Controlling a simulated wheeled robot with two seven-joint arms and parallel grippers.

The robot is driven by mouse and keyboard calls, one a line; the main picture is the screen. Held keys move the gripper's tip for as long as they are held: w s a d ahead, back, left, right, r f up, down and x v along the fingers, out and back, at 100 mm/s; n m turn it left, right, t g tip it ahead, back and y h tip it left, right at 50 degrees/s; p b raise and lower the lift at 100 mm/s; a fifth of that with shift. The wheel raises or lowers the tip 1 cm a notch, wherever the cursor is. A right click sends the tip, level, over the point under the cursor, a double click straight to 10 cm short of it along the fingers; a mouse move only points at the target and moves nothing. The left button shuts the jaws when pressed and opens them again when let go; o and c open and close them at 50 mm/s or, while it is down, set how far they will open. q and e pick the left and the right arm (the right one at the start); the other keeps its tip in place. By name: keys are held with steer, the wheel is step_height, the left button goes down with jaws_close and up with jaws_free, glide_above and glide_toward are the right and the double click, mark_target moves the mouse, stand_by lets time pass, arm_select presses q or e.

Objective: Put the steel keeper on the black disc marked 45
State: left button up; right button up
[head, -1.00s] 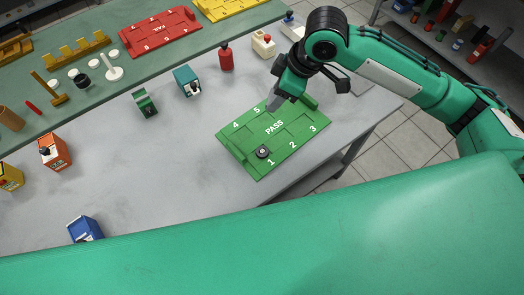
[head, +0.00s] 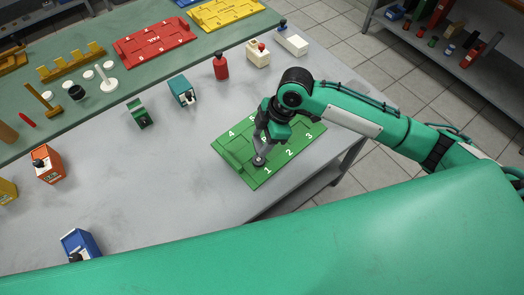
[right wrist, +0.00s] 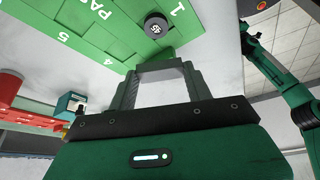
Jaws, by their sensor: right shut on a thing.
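A small black disc (head: 259,161) lies on the green PASS board (head: 238,170), beside the number 1. It also shows in the right wrist view (right wrist: 157,25), with a small pale mark on top that I cannot read surely. My right gripper (head: 261,147) is above the board, close to the disc. It is shut on a grey bar, the steel keeper (right wrist: 160,66), which spans its two fingers in the right wrist view. The keeper appears just short of the disc there; whether they touch is hidden in the head view. My left gripper is out of view.
An orange box (head: 47,164) and a blue box (head: 80,243) are farther left. The grey table between is clear.

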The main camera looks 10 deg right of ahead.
mark_target(262, 145)
step_height(262, 145, down, 3)
steer(key=shift+f, duration=0.2)
step_height(262, 145, down, 4)
steer(key=shift+f, duration=0.15)
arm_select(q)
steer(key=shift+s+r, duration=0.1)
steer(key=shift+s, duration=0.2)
arm_select(e)
steer(key=o, duration=1.1)
steer(key=shift+c, duration=0.2)
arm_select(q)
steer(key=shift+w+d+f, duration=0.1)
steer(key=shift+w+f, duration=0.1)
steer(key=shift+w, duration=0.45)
arm_select(e)
steer(key=v, duration=1.2)
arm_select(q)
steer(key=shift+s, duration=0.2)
